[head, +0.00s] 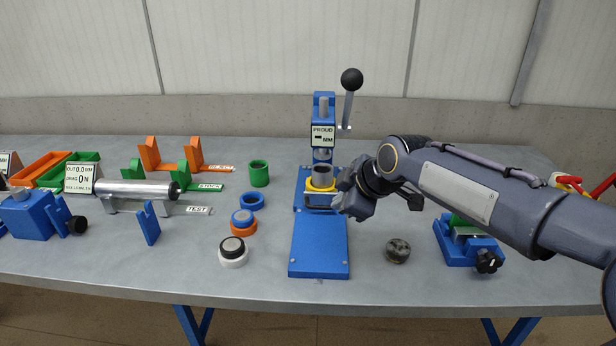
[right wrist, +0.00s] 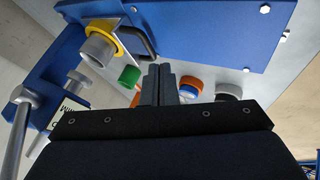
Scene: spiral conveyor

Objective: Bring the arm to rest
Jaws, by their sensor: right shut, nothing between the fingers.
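My right arm (head: 460,190) reaches in from the right in the head view. Its gripper (head: 342,200) is beside the blue press (head: 322,250), just right of the yellow ring holder (head: 321,184) with a grey sleeve in it. In the right wrist view the gripper's fingers (right wrist: 158,85) are together with nothing between them. The yellow holder (right wrist: 104,30) with the grey sleeve and a dark handle shows up and left of the fingers, apart from them. The left gripper is not in view.
The press lever with a black knob (head: 351,80) stands above the press. A dark round puck (head: 397,251) and a blue vise (head: 468,245) are to the right. Coloured rings, a green cup (head: 259,174), a roller stand (head: 135,193) and trays are to the left. The front table strip is clear.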

